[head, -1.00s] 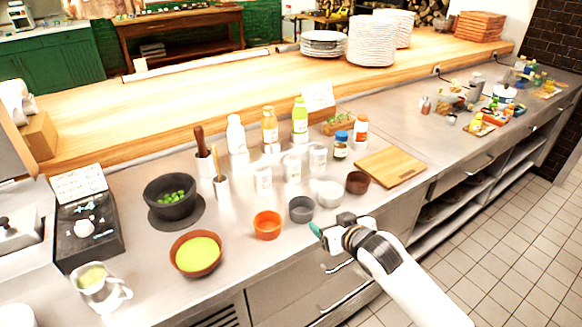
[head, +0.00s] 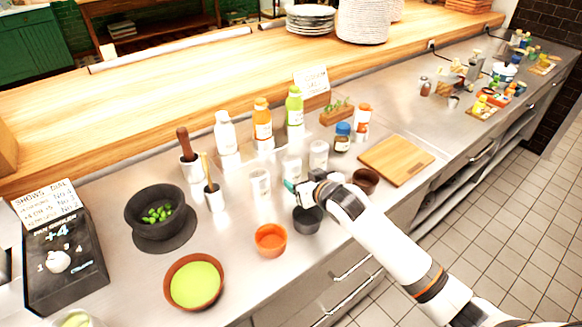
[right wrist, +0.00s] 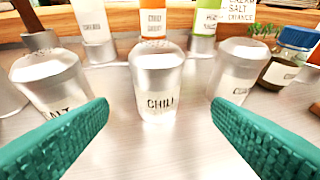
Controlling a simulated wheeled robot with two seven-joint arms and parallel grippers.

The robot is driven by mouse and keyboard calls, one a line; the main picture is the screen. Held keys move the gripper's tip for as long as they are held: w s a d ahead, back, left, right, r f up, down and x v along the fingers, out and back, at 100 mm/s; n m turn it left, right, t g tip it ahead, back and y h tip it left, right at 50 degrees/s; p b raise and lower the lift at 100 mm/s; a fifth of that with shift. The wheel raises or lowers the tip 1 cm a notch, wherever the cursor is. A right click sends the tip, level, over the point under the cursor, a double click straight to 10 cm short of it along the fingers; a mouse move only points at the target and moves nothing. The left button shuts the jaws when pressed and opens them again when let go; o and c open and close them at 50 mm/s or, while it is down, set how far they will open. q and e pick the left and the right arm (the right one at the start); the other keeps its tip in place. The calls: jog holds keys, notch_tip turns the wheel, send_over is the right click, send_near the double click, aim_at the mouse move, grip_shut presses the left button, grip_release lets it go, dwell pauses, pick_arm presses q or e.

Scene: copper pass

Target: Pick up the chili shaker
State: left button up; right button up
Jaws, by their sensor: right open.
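The chili shaker (right wrist: 158,82) is a clear shaker with a silvery domed top and a label reading CHILI. It stands upright in the middle of the right wrist view, ahead of the gap between my fingertips. In the head view it is the middle one (head: 292,167) of three similar shakers. My right gripper (head: 290,187), with green finger pads, is open and empty just in front of it. The other shakers stand at its left (right wrist: 50,82) and right (right wrist: 239,72). My left gripper is not in view.
Sauce bottles (head: 262,124) stand behind the shakers. A blue-capped jar (head: 342,138) and a cutting board (head: 396,160) are to the right. An orange bowl (head: 270,240) and a dark grey bowl (head: 307,222) sit near the front edge, close to my right arm.

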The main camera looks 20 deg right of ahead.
aim_at(296, 174)
jog(key=shift+x, duration=1.15)
jog(key=shift+w+a+f, duration=0.1)
jog(key=shift+w, duration=0.1)
jog(key=shift+w+a+p, duration=0.15)
jog(key=shift+w+p, duration=0.2)
jog(key=shift+w, duration=0.3)
jog(key=shift+x, duration=1.95)
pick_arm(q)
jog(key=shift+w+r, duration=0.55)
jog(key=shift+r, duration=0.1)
pick_arm(e)
jog(key=shift+s, duration=0.1)
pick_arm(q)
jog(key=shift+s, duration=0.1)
pick_arm(e)
jog(key=shift+c, duration=1.2)
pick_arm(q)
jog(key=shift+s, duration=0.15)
pick_arm(e)
jog(key=c, duration=0.9)
